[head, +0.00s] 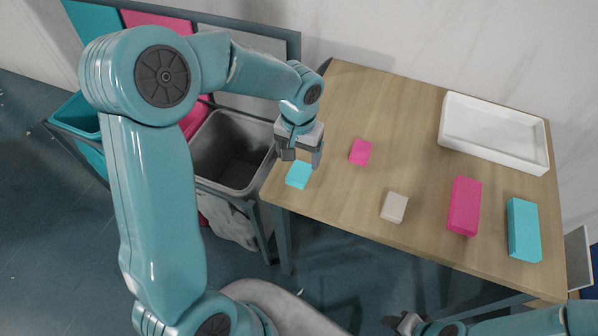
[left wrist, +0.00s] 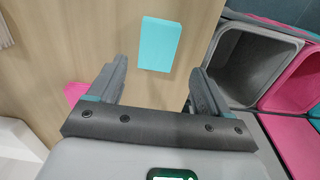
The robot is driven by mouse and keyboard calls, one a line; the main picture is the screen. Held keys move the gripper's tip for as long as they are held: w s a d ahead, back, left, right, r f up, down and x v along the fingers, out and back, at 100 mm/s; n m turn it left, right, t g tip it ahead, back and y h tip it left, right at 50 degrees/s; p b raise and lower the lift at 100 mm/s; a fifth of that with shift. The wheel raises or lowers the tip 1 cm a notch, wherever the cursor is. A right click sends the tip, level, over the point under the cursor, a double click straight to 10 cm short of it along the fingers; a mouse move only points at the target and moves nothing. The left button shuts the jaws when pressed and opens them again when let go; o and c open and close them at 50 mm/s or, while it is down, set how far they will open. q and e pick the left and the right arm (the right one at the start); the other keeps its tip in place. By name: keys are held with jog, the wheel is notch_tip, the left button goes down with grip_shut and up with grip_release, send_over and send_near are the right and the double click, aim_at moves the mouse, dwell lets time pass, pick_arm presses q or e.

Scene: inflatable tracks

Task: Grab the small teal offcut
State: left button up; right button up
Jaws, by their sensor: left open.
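The small teal offcut (head: 298,174) lies flat near the left edge of the wooden table. In the left wrist view the offcut (left wrist: 160,44) is a flat teal rectangle just beyond the fingertips, roughly centred between them. My left gripper (head: 302,157) is above and just behind the offcut in the head view. It is open, and its fingers (left wrist: 158,72) are apart with nothing between them. My right gripper (head: 408,322) shows only in part at the bottom of the head view, away from the offcut; its jaw opening is unclear.
A small pink block (head: 360,152), a beige block (head: 394,207), a larger pink block (head: 464,206) and a larger teal block (head: 524,230) lie on the table (head: 340,200). A white tray (head: 494,158) stands at the back right. A grey bin (head: 232,150) stands beside the table's left edge.

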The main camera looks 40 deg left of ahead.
aim_at(301, 169)
pick_arm(q)
jog(key=shift+d+f, duration=0.2)
jog(key=shift+f, duration=2)
jog(key=c, duration=1.1)
